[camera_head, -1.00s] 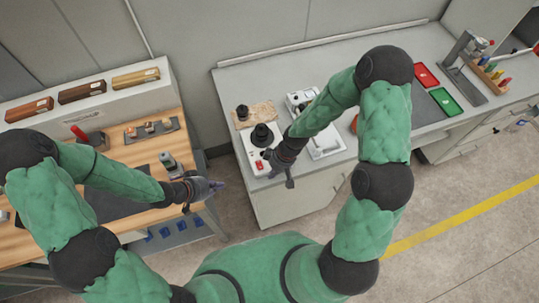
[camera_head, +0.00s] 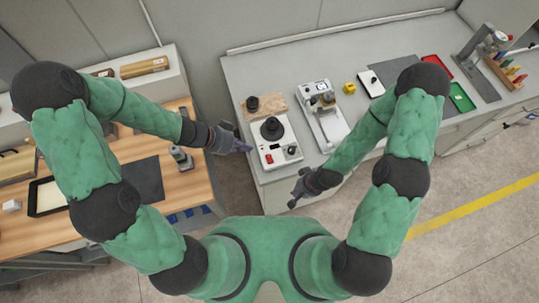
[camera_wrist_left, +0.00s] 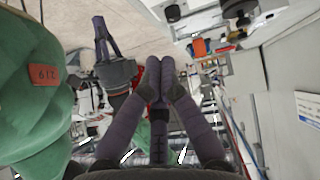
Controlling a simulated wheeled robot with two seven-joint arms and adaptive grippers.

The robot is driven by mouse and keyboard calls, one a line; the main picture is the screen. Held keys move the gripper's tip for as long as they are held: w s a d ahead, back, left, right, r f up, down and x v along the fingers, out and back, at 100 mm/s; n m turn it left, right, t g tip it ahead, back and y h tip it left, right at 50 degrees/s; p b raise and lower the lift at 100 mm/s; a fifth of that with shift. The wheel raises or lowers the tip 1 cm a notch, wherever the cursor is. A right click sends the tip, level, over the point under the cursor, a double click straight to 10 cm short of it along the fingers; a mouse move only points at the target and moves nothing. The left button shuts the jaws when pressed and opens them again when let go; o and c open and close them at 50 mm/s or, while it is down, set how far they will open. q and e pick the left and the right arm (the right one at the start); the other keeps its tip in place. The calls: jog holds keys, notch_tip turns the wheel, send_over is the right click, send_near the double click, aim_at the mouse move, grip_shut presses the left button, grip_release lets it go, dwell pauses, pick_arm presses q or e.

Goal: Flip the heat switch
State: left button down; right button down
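A white device (camera_head: 284,133) with a round black top stands at the left end of the grey counter. A red switch (camera_head: 269,159) sits on its front left, and a small dark control with red on it (camera_head: 291,150) on its front right. No label is readable. My left gripper (camera_head: 249,148) is just left of the device, pointing at it, with a small gap from the red switch. The left wrist view shows its fingertips (camera_wrist_left: 160,66) together with nothing held. My right gripper (camera_head: 294,201) hangs in front of the counter edge; its finger opening is unclear.
A brown board (camera_head: 277,102) lies behind the first device. The wooden table (camera_head: 199,180) is at left, with a floor gap before the counter.

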pick_arm(q)
jog(key=b, duration=0.4)
send_over(267, 161)
notch_tip(267, 161, down, 7)
jog(key=shift+w+a+f, duration=0.1)
jog(key=shift+a, duration=0.05)
jog(key=shift+d+f+b, duration=0.2)
jog(key=shift+f+b, duration=0.2)
jog(key=shift+f, duration=1.5)
jog(key=shift+s+f, duration=0.4)
jog(key=shift+w, duration=0.1)
